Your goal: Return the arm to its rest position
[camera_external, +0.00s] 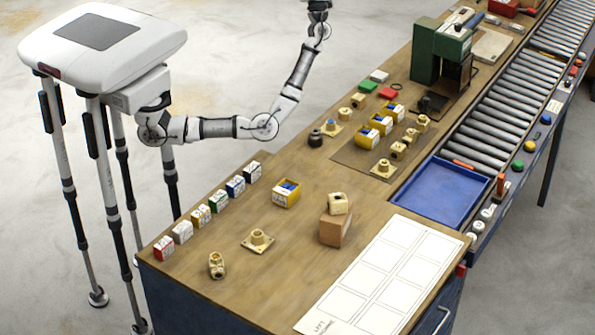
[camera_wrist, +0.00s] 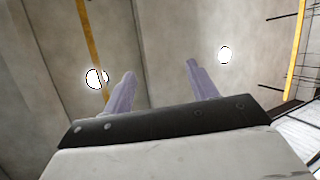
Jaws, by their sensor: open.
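My arm (camera_external: 294,80) reaches out from my white body and bends upward at the elbow, beside the workbench. My gripper is at the top edge of the external view, mostly cut off there. In the wrist view my gripper (camera_wrist: 160,82) shows two grey fingers spread apart with nothing between them. The wrist camera faces a ceiling with round lights, so the gripper points upward. No part of the arm appears to touch the bench.
The wooden workbench (camera_external: 300,180) holds brass fittings, small coloured boxes, a green machine (camera_external: 440,50) and a blue tray (camera_external: 440,190). A roller conveyor (camera_external: 495,125) runs along its right side. The floor (camera_external: 230,50) between my body and the bench is clear.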

